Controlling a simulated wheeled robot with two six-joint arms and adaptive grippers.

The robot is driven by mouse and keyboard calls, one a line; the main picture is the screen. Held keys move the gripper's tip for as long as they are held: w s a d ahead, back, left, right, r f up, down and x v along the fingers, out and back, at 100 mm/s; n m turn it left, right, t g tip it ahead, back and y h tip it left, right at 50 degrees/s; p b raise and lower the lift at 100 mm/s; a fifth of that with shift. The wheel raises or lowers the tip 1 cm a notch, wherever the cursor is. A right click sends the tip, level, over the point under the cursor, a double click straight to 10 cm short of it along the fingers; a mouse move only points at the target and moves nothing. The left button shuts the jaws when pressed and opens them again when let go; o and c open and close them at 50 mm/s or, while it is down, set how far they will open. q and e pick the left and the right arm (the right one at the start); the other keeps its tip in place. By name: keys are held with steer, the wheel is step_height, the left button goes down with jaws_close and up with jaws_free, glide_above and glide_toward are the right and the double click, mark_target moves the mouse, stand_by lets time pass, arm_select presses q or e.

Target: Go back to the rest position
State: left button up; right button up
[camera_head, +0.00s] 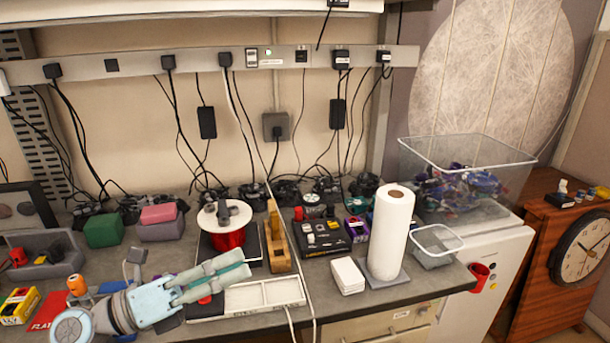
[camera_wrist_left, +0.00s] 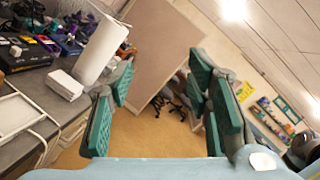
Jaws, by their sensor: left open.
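My left gripper (camera_head: 243,264) reaches in from the lower left in the head view, over the front part of the workbench (camera_head: 430,283). Its pale blue-grey fingers point right. In the left wrist view the green-padded fingers (camera_wrist_left: 160,92) stand wide apart with nothing between them; brown floor shows through the gap. My right gripper is in neither view.
A white tray (camera_head: 265,294) lies below the left fingers. To the right are a white box (camera_head: 347,275), a paper towel roll (camera_head: 391,232) and a clear basket (camera_head: 436,246). A red spool (camera_head: 229,240) and a wooden block (camera_head: 278,242) stand behind.

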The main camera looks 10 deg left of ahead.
arm_select(q)
steer(key=w+a+n+t+y, duration=0.3)
steer(key=a+n+t+y, duration=0.65)
steer(key=n, duration=0.95)
steer(key=s+a+f+n+g+y, duration=0.25)
steer(key=f+n+y, duration=0.25)
steer(key=f+n, duration=0.25)
steer(key=s+a+f+n+g+y, duration=0.25)
steer(key=f+n+y, duration=0.35)
steer(key=f, duration=0.3)
steer(key=s+d+f+n+g+h, duration=0.25)
steer(key=s+f+g, duration=0.35)
steer(key=s+f, duration=0.3)
steer(key=s+d+f+n+g+h, duration=0.1)
steer(key=s+d+f+n+g, duration=0.25)
steer(key=s+f+g, duration=0.4)
steer(key=s+f, duration=0.3)
steer(key=f, duration=0.6)
steer(key=s+a+f, duration=0.1)
steer(key=s+f, duration=0.2)
steer(key=f, duration=0.6)
steer(key=s+f, duration=0.4)
steer(key=f, duration=0.5)
steer(key=s+f, duration=0.5)
steer(key=s, duration=0.3)
steer(key=shift+s+a+f+g, duration=0.3)
steer(key=shift+s+g, duration=0.05)
steer(key=shift+g, duration=0.05)
